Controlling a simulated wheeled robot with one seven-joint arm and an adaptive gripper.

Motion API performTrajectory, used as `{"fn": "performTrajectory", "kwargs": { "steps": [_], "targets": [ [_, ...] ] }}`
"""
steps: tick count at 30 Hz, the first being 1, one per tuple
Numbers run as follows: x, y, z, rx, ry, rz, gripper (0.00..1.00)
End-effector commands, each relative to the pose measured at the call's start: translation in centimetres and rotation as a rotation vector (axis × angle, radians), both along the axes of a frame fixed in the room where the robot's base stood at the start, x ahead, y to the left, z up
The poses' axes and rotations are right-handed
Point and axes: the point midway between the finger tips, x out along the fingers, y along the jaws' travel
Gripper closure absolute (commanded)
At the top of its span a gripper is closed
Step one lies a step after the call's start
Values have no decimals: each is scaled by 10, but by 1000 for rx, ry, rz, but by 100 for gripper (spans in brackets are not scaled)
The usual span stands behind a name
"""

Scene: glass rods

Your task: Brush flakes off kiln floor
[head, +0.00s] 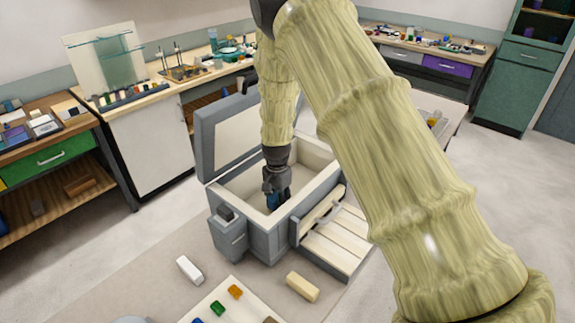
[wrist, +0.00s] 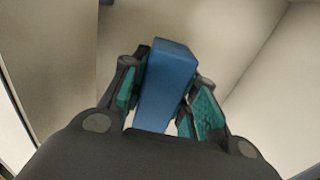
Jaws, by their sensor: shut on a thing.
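The kiln (head: 262,238) is a grey box with a pale lining, and its lid (head: 240,130) stands open at the back. My gripper (head: 277,195) reaches down into the kiln's open top. In the wrist view my gripper (wrist: 165,100) is shut on a blue block-like thing (wrist: 168,75), which shows as a small blue patch in the head view (head: 273,203). I cannot tell whether this is the brush, as its lower end is hidden. Pale kiln walls (wrist: 230,35) surround it in the wrist view. I cannot make out any flakes, and most of the kiln floor is hidden.
A slatted shelf (head: 335,243) sticks out from the kiln's right side. On the floor mat lie a white block (head: 189,269), a tan block (head: 302,287) and a board (head: 222,308) with coloured pieces. Workbenches (head: 150,95) line the back. The kiln's rim and raised lid stand close around my arm.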

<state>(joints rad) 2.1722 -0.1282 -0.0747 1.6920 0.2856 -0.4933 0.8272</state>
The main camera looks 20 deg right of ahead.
Motion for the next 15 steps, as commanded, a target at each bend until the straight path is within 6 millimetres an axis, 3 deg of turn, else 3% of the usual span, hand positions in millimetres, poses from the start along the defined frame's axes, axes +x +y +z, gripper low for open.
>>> {"fn": "performTrajectory", "kwargs": {
  "steps": [15],
  "targets": [
    [-3,-6,47,0,4,-8,100]
  ]
}}
